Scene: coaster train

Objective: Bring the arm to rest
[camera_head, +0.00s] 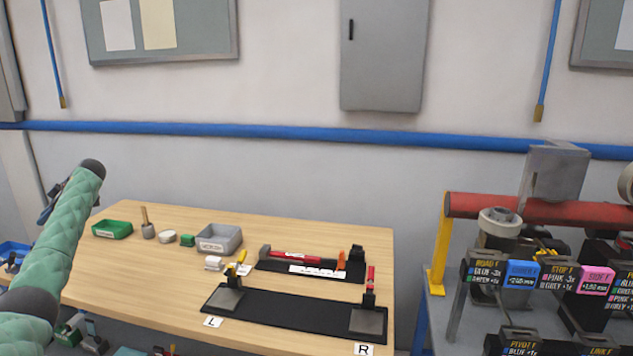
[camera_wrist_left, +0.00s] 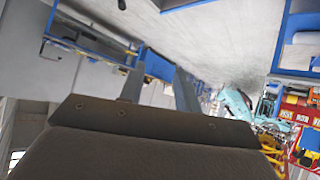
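My left arm, in a green padded sleeve, rises from the lower left of the head view, left of the wooden table (camera_head: 150,222). My left gripper (camera_head: 45,211) is mostly hidden behind the arm there, off to the side of the table and away from the things on it. In the left wrist view, the two grey fingers of the left gripper (camera_wrist_left: 158,82) stand apart with nothing between them. My right gripper is in neither view.
The table holds a green tray (camera_head: 112,233), a grey bin (camera_head: 234,241), small parts and two black fixtures, the front one (camera_head: 285,314) by the L and R labels. A red pipe (camera_head: 540,211) and a label rack stand right.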

